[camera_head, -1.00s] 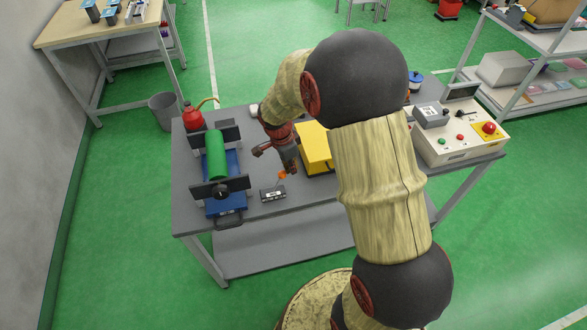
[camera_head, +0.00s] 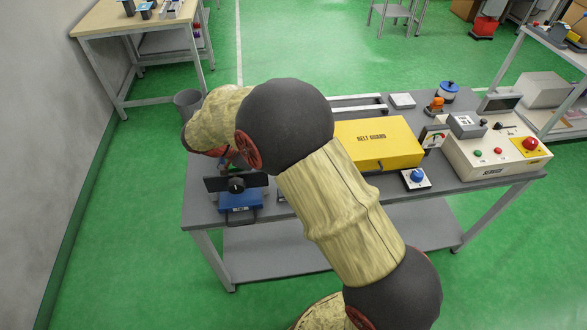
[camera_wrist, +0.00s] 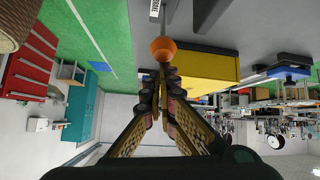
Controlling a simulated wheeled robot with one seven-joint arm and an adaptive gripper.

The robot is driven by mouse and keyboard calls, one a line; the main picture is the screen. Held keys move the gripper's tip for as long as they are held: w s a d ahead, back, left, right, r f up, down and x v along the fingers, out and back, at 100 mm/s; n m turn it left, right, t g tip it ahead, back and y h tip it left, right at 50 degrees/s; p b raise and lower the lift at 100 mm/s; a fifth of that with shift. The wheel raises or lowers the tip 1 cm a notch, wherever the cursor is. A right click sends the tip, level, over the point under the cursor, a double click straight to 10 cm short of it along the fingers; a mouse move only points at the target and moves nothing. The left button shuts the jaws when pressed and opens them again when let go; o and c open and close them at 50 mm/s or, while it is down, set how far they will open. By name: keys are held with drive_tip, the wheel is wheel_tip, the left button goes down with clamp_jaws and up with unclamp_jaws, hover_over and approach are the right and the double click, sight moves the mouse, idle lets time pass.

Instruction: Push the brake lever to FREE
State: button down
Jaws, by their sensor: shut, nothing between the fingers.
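The brake lever's orange ball knob (camera_wrist: 163,48) shows in the wrist view, just beyond the tips of my gripper (camera_wrist: 163,76). The fingers are closed together and hold nothing. The tips look very close to the knob; I cannot tell whether they touch. A white label strip (camera_wrist: 155,8) shows at the top of the wrist view, its text unreadable. In the head view my arm hides the lever and almost all of my gripper, so the lever's position against its FREE mark cannot be read.
The blue roller stand (camera_head: 240,201) with a dark end plate stands at the bench's left. A yellow belt-guard box (camera_head: 378,145) lies mid-bench. To its right are a blue knob (camera_head: 417,175) and a control box (camera_head: 497,155) with buttons. The floor in front is clear.

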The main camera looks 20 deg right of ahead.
drive_tip(key=shift+w+a+f+b, duration=0.2)
drive_tip(key=shift+a+b, duration=0.1)
drive_tip(key=shift+a, duration=0.5)
drive_tip(key=d+r, duration=0.3)
drive_tip(key=p+v, duration=0.2)
drive_tip(key=v, duration=0.7)
drive_tip(key=shift+a+f+p, duration=0.3)
drive_tip(key=shift+a+p, duration=0.1)
drive_tip(key=shift+w, duration=0.1)
